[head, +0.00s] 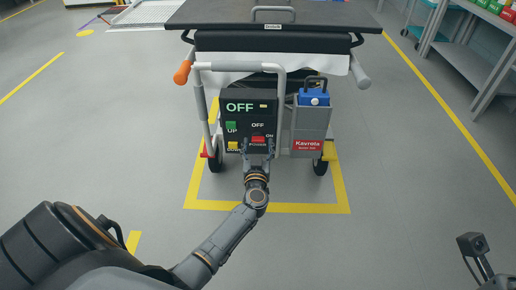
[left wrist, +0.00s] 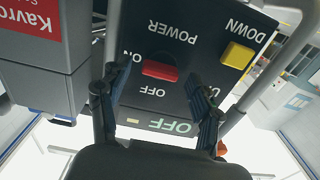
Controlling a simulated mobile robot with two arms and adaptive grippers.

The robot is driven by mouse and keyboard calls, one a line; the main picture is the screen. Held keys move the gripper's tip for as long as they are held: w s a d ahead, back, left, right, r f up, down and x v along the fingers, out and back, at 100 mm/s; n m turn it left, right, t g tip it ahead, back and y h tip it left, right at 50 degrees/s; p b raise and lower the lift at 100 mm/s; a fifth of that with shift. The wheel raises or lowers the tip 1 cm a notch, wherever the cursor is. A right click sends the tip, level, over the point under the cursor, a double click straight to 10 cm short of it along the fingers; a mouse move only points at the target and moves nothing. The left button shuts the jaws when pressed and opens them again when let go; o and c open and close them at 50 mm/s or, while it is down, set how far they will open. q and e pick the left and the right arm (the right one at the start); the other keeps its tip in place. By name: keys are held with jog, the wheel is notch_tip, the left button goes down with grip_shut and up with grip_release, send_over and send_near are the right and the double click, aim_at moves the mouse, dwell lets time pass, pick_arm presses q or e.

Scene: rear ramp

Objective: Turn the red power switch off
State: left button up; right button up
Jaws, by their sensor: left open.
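The red power switch (head: 258,139) is a small rocker on the front of a black control panel (head: 262,106). An "OFF" label lies above it and an "ON" label below it. The panel's lit display (head: 239,107) reads "OFF" in green. My left gripper (head: 257,147) is in front of the panel, just below the switch. In the left wrist view the panel is upside down. The red switch (left wrist: 160,70) lies between and beyond the spread, empty fingertips of my left gripper (left wrist: 152,84). I cannot tell whether they touch the panel.
A green button (head: 231,127) and a yellow button (head: 233,146) sit left of the switch. A grey holder (head: 309,124) with a blue box (head: 314,97) hangs at the panel's right. White frame tubes (head: 237,66) surround the panel. The floor around is clear.

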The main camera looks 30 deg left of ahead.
pick_arm(q)
jog(key=shift+w+a, duration=0.1)
jog(key=shift+w, duration=0.05)
jog(key=shift+c, duration=0.2)
jog(key=c, duration=1.1)
